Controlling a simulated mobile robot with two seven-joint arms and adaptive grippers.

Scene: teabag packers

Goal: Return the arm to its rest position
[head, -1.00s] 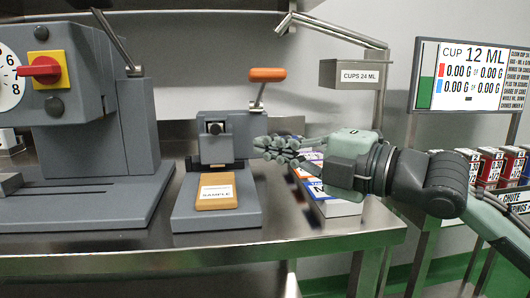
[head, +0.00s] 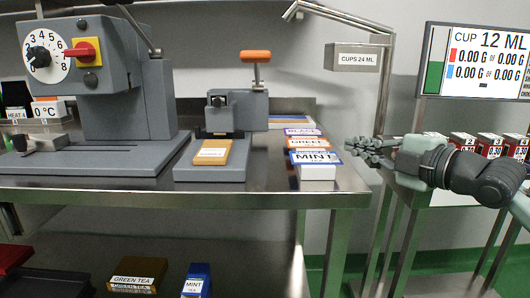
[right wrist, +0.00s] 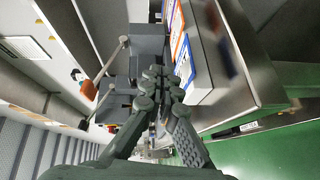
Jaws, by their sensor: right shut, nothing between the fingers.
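My right gripper (head: 362,151) is shut and empty in the head view. It is in the air to the right of the tea boxes, past the right end of the steel table (head: 345,186). The right wrist view also shows its fingers (right wrist: 160,84) together with nothing between them. My right arm comes in from the right edge. My left gripper is in neither view now.
A grey press with an orange handle (head: 256,56) and a sample pad (head: 212,152) stands on the table. A mint box (head: 316,157) lies at its right end. A larger dial machine (head: 88,40) stands left. A cups sign (head: 356,58) hangs behind the gripper.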

